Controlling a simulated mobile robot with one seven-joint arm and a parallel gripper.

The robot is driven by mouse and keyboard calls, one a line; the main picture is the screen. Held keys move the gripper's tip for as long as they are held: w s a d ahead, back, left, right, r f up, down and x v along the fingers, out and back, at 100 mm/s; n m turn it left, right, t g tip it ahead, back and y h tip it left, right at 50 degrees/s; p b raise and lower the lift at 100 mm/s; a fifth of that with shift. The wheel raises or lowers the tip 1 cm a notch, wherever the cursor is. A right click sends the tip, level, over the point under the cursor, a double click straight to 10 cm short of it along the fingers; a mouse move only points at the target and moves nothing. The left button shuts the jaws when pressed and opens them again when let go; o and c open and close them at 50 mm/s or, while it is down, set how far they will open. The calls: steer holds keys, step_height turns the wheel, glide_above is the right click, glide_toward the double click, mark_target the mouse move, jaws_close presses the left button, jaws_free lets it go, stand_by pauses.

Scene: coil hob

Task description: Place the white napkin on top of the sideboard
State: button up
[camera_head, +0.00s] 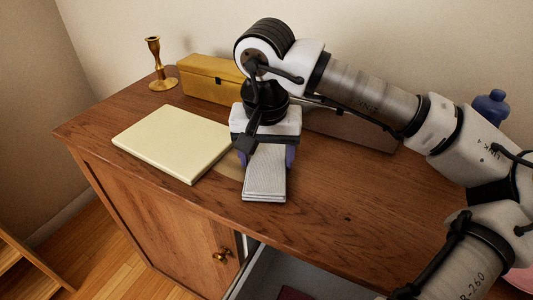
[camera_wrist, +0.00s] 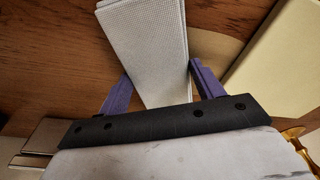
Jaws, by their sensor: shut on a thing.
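The white napkin (camera_head: 265,178) is a folded, textured strip at the front middle of the sideboard (camera_head: 340,190), a brown wooden cabinet. My gripper (camera_head: 263,155) points down over the sideboard top and is shut on the napkin. In the wrist view the napkin (camera_wrist: 148,45) runs between the two purple fingers (camera_wrist: 162,88) and extends away from the palm. Its near end is hidden by the palm. I cannot tell whether its underside touches the wood or hangs slightly above it.
A cream slab (camera_head: 172,143) lies left of the napkin, with a flat tan piece (camera_head: 230,165) between them. A brass candlestick (camera_head: 157,62) and yellow box (camera_head: 210,78) stand behind. A blue bottle (camera_head: 490,107) is at right. An open drawer (camera_head: 300,277) juts out at the front.

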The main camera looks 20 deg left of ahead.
mark_target(266, 166)
steer(key=shift+f, duration=0.1)
steer(key=shift+f, duration=0.15)
steer(key=o, duration=1)
steer(key=r, duration=0.4)
steer(key=s+r+p, duration=0.1)
steer(key=r, duration=0.7)
steer(key=shift+s+d+r, duration=0.15)
steer(key=shift+r, duration=0.1)
